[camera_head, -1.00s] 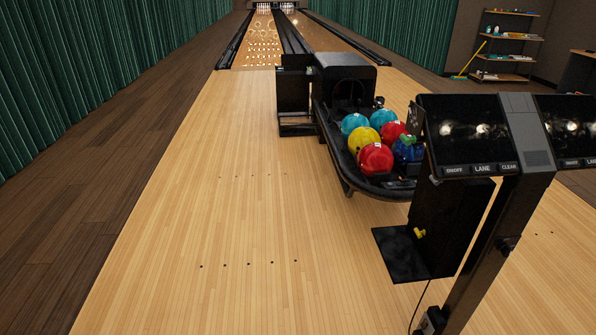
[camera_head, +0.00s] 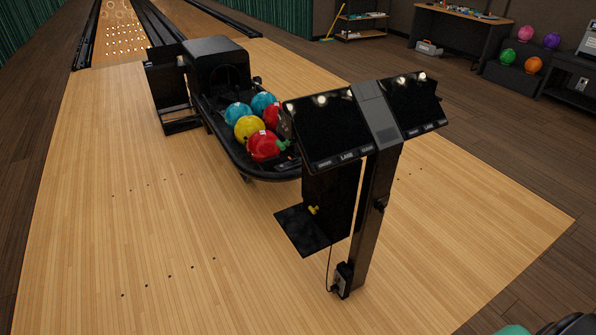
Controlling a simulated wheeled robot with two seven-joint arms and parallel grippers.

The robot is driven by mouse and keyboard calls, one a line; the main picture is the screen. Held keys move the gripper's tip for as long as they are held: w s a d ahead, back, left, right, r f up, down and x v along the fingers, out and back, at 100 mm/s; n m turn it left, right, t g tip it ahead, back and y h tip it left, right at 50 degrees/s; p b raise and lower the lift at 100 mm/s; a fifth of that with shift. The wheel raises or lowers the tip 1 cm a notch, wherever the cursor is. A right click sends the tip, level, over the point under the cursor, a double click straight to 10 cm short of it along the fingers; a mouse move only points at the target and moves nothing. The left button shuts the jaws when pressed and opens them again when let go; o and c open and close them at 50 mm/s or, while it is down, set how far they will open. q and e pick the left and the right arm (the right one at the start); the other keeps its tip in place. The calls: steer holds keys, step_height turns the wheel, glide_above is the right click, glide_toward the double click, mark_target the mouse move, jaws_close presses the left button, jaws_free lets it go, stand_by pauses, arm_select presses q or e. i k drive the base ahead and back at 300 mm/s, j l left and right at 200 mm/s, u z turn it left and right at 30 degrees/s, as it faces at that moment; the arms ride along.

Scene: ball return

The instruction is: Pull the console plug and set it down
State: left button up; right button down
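The console (camera_head: 373,180) is a dark post with two tilted black screens on top, standing right of the middle of the head view. A small outlet box (camera_head: 343,274) is low on the post. The console plug (camera_head: 334,288) appears to be at the box's left side, where a thin black cord (camera_head: 329,262) runs down to it; its details are too small to tell.
A ball return (camera_head: 228,160) with several coloured balls stands left of the console. A dark plate (camera_head: 292,232) with a small yellow item (camera_head: 313,210) lies beside the post. The wooden floor (camera_head: 180,235) in front is clear. A workbench (camera_head: 462,20) and ball rack (camera_head: 512,82) stand far right.

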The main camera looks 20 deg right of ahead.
mark_target(334, 289)
steer(key=z, duration=1.6)
steer(key=i+j+z, duration=0.1)
steer(key=j+z, duration=0.25)
steer(key=j, duration=0.3)
steer(key=j+z, duration=0.35)
steer(key=j, duration=0.3)
steer(key=k+j+z, duration=0.1)
steer(key=j+z, duration=0.25)
steer(key=j, duration=0.3)
steer(key=k+j, duration=0.1)
steer(key=j, duration=1)
steer(key=k+j+z, duration=0.1)
steer(key=j, duration=0.45)
steer(key=k+j, duration=0.15)
steer(key=j, duration=0.4)
steer(key=k+j, duration=0.1)
steer(key=j, duration=0.45)
